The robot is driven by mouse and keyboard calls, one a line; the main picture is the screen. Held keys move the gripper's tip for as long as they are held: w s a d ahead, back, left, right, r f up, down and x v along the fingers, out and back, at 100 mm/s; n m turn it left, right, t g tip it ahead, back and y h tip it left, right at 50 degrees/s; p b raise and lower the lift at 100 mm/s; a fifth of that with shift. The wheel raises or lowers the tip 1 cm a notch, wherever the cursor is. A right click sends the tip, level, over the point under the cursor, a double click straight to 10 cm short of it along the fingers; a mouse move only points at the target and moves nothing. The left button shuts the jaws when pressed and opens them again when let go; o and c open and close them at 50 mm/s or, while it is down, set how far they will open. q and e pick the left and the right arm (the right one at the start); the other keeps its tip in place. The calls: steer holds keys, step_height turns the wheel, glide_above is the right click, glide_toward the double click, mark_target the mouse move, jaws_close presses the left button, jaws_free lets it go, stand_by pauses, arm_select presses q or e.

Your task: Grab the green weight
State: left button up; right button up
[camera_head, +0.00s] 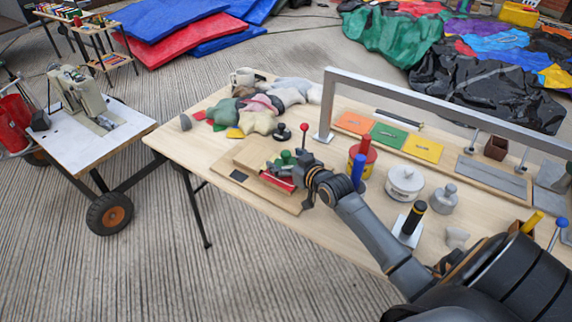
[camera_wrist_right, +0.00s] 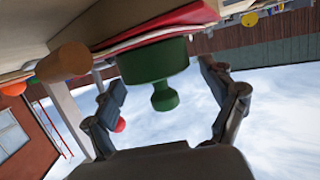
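The green weight (camera_head: 286,157) stands on a red object (camera_head: 277,181) on the wooden board on the table. In the right wrist view the green weight (camera_wrist_right: 154,66) shows as a wide disc with a narrow knob. My right gripper (camera_head: 298,170) is at the weight, reaching in from the right. In the wrist view my right gripper (camera_wrist_right: 165,95) has its fingers spread wide on both sides of the weight, with gaps between them and it. My left gripper is not in view.
The wooden board (camera_head: 240,185) lies near the table's left edge. Crumpled cloths (camera_head: 262,110) and a dark weight (camera_head: 283,133) are behind. A red-knobbed rod (camera_head: 304,128), yellow-and-red canister (camera_head: 362,158), white pot (camera_head: 404,183) and grey weight (camera_head: 444,198) stand to the right. A metal frame (camera_head: 440,105) spans the back.

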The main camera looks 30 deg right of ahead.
jaws_close()
steer(key=shift+w+r, duration=0.1)
steer(key=shift+r, duration=0.05)
steer(key=shift+r, duration=0.15)
